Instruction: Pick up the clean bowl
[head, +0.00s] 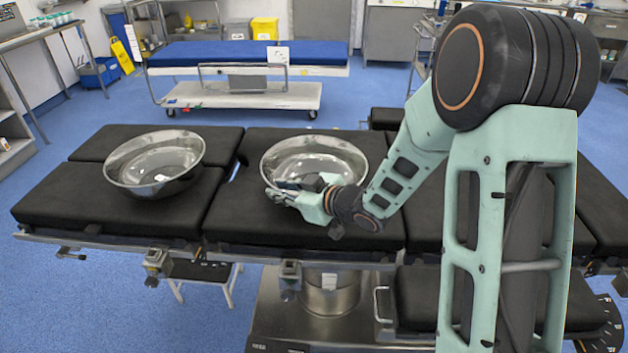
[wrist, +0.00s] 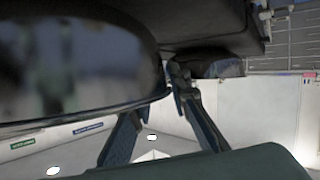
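Two shiny metal bowls stand upright on the black operating table. One is the left bowl (head: 155,160); the other is the right bowl (head: 312,150). One fingertip is hidden behind that bowl. A second bowl (wrist: 220,66) shows further off.
The table pads (head: 105,207) are clear around the left bowl. A blue-topped trolley (head: 245,54) stands behind, across open floor. Yellow and blue bins are at the back left. My arm covers the table's right part.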

